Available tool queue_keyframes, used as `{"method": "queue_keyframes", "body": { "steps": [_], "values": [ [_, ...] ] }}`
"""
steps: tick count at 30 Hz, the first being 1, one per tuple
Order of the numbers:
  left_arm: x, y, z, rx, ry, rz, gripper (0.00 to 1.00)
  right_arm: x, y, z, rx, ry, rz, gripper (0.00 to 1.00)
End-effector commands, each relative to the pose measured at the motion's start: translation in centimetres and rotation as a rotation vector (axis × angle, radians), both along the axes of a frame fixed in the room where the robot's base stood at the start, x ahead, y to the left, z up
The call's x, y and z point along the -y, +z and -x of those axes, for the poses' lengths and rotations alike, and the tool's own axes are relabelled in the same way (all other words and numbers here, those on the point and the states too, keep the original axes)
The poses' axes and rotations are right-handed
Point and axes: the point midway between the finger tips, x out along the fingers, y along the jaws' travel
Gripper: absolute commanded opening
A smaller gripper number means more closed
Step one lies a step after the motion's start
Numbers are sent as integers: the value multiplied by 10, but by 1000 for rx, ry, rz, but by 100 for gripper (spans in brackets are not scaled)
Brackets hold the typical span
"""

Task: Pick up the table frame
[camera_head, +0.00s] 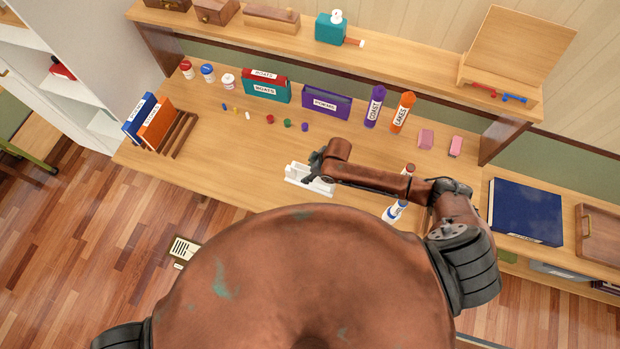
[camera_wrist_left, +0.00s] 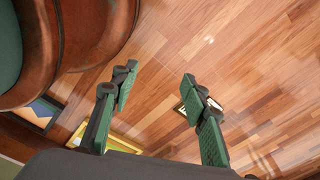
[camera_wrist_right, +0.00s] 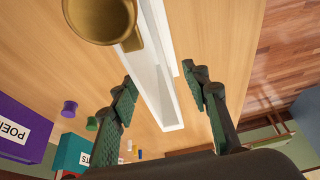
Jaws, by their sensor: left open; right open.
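No object is plainly recognisable as the table frame. A small flat white panel with dark lines (camera_head: 185,248), possibly it, is on the floor before the desk. My left gripper (camera_wrist_left: 158,80) is open and empty over wooden floor in the left wrist view; a small framed-looking item there is partly hidden behind its right finger. My right gripper (camera_wrist_right: 160,88) is open above the desk. A long white tray-like piece (camera_wrist_right: 158,75) passes between its fingers as seen in the right wrist view, apparently below them. It also shows in the head view (camera_head: 304,183).
The wooden desk (camera_head: 225,165) holds jars, labelled boxes, tubes and pink blocks. A brass cup (camera_wrist_right: 103,18) is close to my right gripper. A blue book (camera_head: 525,211) lies on the right-hand surface. The floor (camera_head: 60,240) at left is mostly clear.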

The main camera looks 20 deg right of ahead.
Motion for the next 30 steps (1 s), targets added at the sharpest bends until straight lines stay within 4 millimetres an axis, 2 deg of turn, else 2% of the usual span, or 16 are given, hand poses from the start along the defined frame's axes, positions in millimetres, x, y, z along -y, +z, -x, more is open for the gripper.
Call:
{"method": "queue_keyframes", "body": {
  "steps": [3, 7, 21, 30],
  "values": [
    [0, 1, -12, 15, -2, 1, 41, 0, 0, 0, 1, 0, 1, 42],
    [1, 1, -19, 24, -5, 2, 41, 1, 0, 0, 1, 0, 1, 33],
    [0, 0, -7, 9, -1, 0, 41, 0, 0, 0, 0, 0, 0, 1],
    [0, 0, -7, 8, -1, 0, 41, 0, 0, 0, -1, 0, 0, 0]
  ]
}}
